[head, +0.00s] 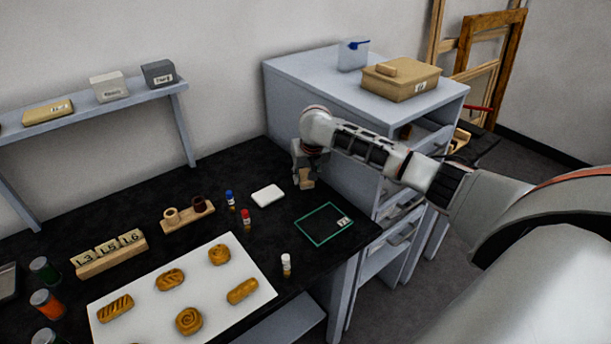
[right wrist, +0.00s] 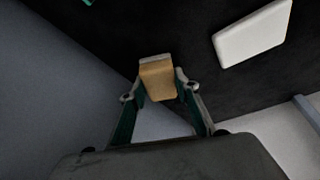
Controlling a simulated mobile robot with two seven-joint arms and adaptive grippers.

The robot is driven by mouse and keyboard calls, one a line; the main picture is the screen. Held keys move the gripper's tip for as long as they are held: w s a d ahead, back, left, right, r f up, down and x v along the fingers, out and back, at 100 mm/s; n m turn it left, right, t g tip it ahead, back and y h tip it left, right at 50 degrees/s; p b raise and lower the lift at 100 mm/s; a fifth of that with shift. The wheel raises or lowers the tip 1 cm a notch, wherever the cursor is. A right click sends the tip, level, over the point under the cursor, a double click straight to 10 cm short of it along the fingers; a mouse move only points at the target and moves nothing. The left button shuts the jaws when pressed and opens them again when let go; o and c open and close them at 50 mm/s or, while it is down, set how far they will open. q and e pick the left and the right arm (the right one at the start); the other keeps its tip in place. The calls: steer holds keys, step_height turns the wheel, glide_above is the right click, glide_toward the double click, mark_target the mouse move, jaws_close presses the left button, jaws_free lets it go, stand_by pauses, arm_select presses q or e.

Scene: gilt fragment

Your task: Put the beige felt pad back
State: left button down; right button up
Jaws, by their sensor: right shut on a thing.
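My right gripper (head: 307,168) is above the far right part of the black table, beside the grey cabinet. It is shut on a small beige block, which looks like the beige felt pad (head: 306,181). In the right wrist view the pad (right wrist: 158,80) sits between the two fingertips (right wrist: 159,90), with a greyish edge at its far end. Whether the pad touches the table I cannot tell. My left gripper is out of view.
A teal-outlined rectangle with a label (head: 319,232) lies clear near the table's right edge. A white block (head: 267,196), also in the wrist view (right wrist: 252,32), and red and blue-capped vials (head: 246,217) stand left of the gripper. The grey cabinet (head: 300,81) rises close behind.

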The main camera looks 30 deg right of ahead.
steer(key=o, duration=1)
steer(key=shift+r, duration=0.2)
steer(key=v, duration=1.1)
steer(key=shift+s+r, duration=0.25)
steer(key=shift+r, duration=0.1)
